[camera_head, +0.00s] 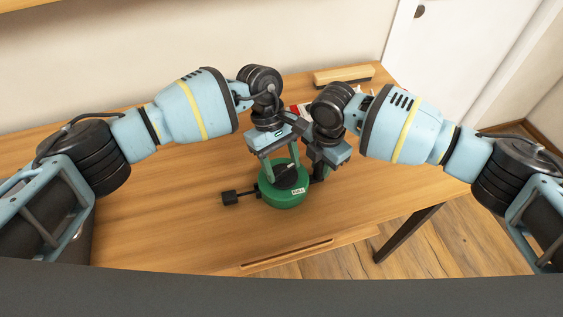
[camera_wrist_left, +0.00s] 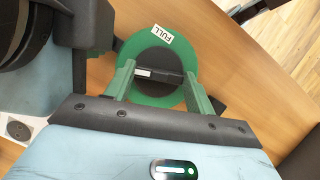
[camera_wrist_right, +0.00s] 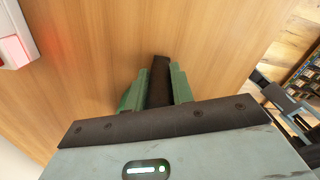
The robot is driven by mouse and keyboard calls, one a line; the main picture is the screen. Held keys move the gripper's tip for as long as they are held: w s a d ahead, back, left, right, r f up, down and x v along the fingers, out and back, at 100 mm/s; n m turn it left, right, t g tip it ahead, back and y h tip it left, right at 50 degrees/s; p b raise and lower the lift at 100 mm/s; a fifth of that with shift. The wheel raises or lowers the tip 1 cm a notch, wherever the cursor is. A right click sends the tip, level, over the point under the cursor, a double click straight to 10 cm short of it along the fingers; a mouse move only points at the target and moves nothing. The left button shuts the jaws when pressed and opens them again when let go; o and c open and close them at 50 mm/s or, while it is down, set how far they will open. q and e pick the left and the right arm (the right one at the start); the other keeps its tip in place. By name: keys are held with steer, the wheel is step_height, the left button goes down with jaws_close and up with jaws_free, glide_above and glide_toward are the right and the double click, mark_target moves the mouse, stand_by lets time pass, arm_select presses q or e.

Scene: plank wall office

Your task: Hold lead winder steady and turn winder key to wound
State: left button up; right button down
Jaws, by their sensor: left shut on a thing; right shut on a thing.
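The lead winder is a round green body (camera_head: 284,198) with a dark top, standing on the wooden desk. A label reading FULL (camera_wrist_left: 160,36) sits on its rim. The winder key (camera_wrist_left: 160,75) is a dark bar across the dark hub. My left gripper (camera_head: 281,166) reaches down from above and is shut on the key, which lies between its fingertips in the left wrist view. The handle's join to the winder is largely hidden in the head view.
A dark arm with a block end (camera_head: 230,198) juts left from the winder, low over the desk (camera_head: 165,200). A red and white object (camera_head: 300,108) lies behind my grippers. A wooden bar-shaped object (camera_head: 343,75) lies at the back edge. The desk's left side is clear.

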arm_select(q)
steer(key=shift+m, duration=0.7)
steer(key=shift+y, duration=0.3)
steer(key=o, duration=1)
steer(key=v, duration=1.2)
steer(key=shift+w, duration=0.2)
